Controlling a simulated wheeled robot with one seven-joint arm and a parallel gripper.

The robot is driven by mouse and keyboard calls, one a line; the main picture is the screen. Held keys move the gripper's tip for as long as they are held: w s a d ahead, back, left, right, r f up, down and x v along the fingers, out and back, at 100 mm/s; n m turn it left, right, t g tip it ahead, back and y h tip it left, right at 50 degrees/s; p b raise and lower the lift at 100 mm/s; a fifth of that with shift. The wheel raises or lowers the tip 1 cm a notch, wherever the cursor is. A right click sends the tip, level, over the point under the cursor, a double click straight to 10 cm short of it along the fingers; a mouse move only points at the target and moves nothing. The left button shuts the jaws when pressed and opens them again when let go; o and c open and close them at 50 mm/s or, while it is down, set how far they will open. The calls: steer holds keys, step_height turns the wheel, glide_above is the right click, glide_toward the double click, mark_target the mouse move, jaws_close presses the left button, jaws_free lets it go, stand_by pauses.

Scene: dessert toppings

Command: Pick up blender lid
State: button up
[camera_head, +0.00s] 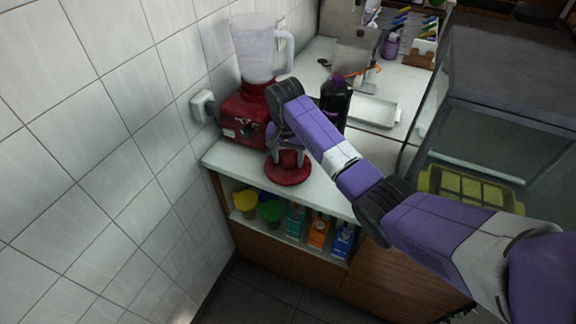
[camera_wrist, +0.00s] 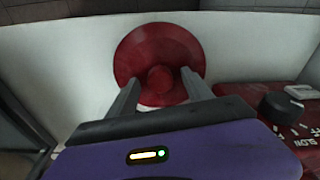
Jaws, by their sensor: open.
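The blender lid (camera_head: 288,174) is a round dark red disc lying on the white counter, in front of the red blender. In the wrist view the lid (camera_wrist: 158,50) shows a raised round knob (camera_wrist: 160,78) at its middle. My gripper (camera_head: 288,162) points down just over the lid. In the wrist view my gripper (camera_wrist: 158,88) is open, with one finger on each side of the knob. I cannot tell whether the fingers touch the lid. The near edge of the lid is partly hidden by my gripper.
The blender (camera_head: 245,112) with its clear jug (camera_head: 258,48) stands at the back left by the tiled wall. A dark bottle (camera_head: 336,98) stands behind my arm. A metal tray (camera_head: 372,110) lies farther right. Below the counter (camera_head: 228,158), a shelf holds cups and cartons.

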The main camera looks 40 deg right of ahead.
jaws_close()
steer(key=shift+r, duration=0.1)
